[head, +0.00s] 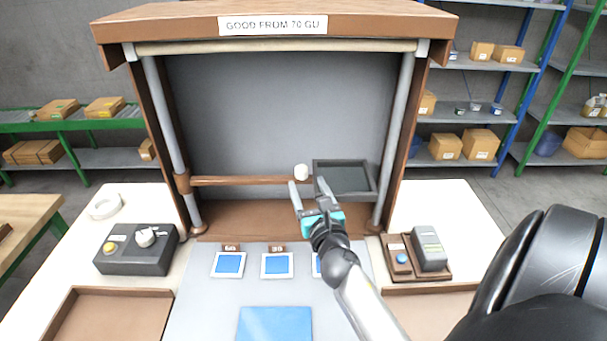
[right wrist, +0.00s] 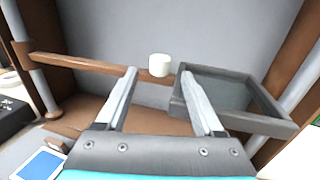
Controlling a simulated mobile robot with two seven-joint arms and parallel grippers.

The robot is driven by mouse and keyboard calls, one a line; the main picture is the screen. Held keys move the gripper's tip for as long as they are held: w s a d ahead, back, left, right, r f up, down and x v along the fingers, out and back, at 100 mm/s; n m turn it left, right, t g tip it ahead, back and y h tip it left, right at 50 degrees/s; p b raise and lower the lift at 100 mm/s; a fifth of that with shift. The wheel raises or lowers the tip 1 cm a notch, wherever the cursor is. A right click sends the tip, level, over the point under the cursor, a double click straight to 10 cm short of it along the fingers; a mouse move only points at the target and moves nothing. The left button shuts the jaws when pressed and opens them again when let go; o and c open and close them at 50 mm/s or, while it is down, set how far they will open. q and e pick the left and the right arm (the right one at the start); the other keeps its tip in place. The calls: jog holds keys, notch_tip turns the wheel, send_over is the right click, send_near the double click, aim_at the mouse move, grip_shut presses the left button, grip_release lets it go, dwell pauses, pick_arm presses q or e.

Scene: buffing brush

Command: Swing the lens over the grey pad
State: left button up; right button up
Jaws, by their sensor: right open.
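The lens (head: 345,180) is a dark rectangular frame with a grey pane, at the right end of a brown bar (head: 245,181). The bar runs across the booth from a collar on the left post. A white knob (head: 301,172) stands by the lens's left edge. The lens also shows in the right wrist view (right wrist: 228,93). My right gripper (head: 306,185) is open and empty, with the white knob (right wrist: 159,65) just beyond and between its fingertips. The light grey pad (head: 205,300) covers the table's middle, below and in front of the bar. My left gripper is out of view.
Several blue cards (head: 229,264) lie on the pad, with a larger blue square (head: 274,324) in front. A dark control box (head: 136,248) stands left, a brown-based device (head: 416,256) right. Booth posts (head: 396,140) flank the bar. A brown tray (head: 105,320) lies front left.

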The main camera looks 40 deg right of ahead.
aim_at(303, 176)
jog(key=shift+x, duration=2.35)
grip_shut()
